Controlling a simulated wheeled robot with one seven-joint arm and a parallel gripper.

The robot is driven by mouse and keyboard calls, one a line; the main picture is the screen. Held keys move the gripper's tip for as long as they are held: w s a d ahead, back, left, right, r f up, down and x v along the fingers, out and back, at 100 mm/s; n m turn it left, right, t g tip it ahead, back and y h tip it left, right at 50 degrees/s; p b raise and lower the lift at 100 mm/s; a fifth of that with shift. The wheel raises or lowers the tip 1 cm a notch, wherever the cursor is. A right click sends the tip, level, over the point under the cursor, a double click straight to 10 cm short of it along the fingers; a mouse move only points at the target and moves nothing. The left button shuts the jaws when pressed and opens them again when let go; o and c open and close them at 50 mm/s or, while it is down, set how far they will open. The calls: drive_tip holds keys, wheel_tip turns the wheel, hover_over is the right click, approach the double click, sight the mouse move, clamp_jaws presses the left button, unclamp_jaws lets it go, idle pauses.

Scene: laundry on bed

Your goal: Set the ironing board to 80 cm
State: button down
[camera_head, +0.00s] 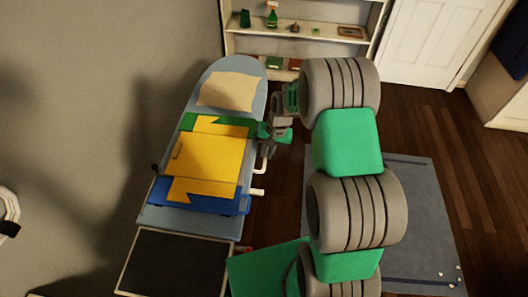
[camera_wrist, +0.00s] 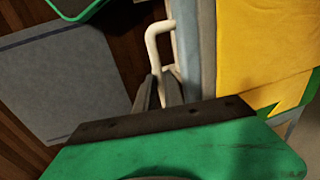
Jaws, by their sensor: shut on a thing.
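The ironing board (camera_head: 255,68) is a long pale blue board along the left wall. It also shows in the wrist view (camera_wrist: 188,45) as a blue-grey edge. A white bent lever (camera_head: 262,163) sticks out from its right side, and the lever (camera_wrist: 152,42) runs down between my fingers in the wrist view. My gripper (camera_head: 267,135) is at the board's right edge. In the wrist view my gripper (camera_wrist: 161,84) is shut on the lever. The board's legs are hidden, and I see no height marking.
Folded yellow, green and blue cloth (camera_head: 205,155) and a beige cloth (camera_head: 229,90) lie on the board. A dark panel (camera_head: 172,262) is at its near end. A shelf (camera_head: 300,43) stands behind. A blue-grey rug (camera_head: 425,210) covers the floor at right.

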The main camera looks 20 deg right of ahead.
drive_tip(key=shift+s+f, duration=0.25)
drive_tip(key=shift+f, duration=0.9)
drive_tip(key=c, duration=1.8)
unclamp_jaws()
drive_tip(key=o, duration=0.3)
drive_tip(key=shift+w+a, duration=0.2)
drive_tip(key=shift+w, duration=0.15)
drive_tip(key=shift+o, duration=0.2)
drive_tip(key=shift+s+d+r, duration=0.1)
drive_tip(key=shift+d+r, duration=0.15)
drive_tip(key=shift+r, duration=0.1)
wheel_tip(320, 180, up, 7)
drive_tip(key=d+b, duration=0.1)
drive_tip(key=shift+s+r, duration=0.15)
drive_tip(key=shift+s, duration=0.15)
